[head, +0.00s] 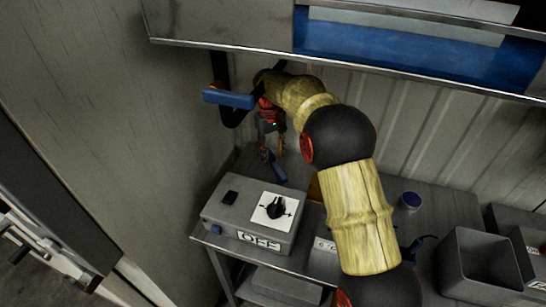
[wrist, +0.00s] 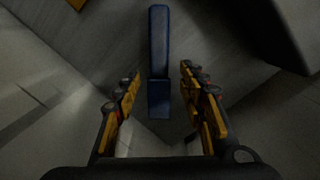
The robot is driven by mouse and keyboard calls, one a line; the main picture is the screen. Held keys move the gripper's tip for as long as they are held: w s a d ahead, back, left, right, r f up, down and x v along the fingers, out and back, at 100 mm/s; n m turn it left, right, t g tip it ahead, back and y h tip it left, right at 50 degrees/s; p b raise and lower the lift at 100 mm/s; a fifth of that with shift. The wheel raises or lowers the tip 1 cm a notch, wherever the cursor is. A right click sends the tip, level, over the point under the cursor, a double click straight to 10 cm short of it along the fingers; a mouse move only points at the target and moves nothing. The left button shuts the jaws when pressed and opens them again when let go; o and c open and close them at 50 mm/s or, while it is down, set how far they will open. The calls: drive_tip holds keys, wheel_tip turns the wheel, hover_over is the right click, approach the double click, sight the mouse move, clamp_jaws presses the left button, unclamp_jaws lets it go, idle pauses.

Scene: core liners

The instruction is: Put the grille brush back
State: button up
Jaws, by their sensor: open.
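A blue bar-shaped thing (wrist: 158,45), which I take to be the grille brush, shows in the wrist view. It has a long flat part and a thicker block at the end nearer my gripper (wrist: 160,100). The two yellow-and-black fingers are open on either side of it, with a gap on both sides. In the head view my gripper (head: 268,146) points down near the wall corner. A small blue piece (head: 277,170) shows just below it, behind the grey switch box; I cannot tell whether it rests on the table. Bristles cannot be made out.
The grey switch box (head: 223,212) marked OFF has a black knob. A blue-and-black piece (head: 229,99) shows beside my wrist. A metal-edged cabinet (head: 220,25) hangs above. Grey bins (head: 484,258) and a blue-topped round thing (head: 410,200) stand at right on the table.

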sight(271, 161)
wheel_tip(271, 161, up, 10)
drive_tip(key=p, duration=0.3)
drive_tip(key=shift+w+a+f, duration=0.2)
drive_tip(key=shift+w+a, duration=0.05)
drive_tip(key=shift+f, duration=0.1)
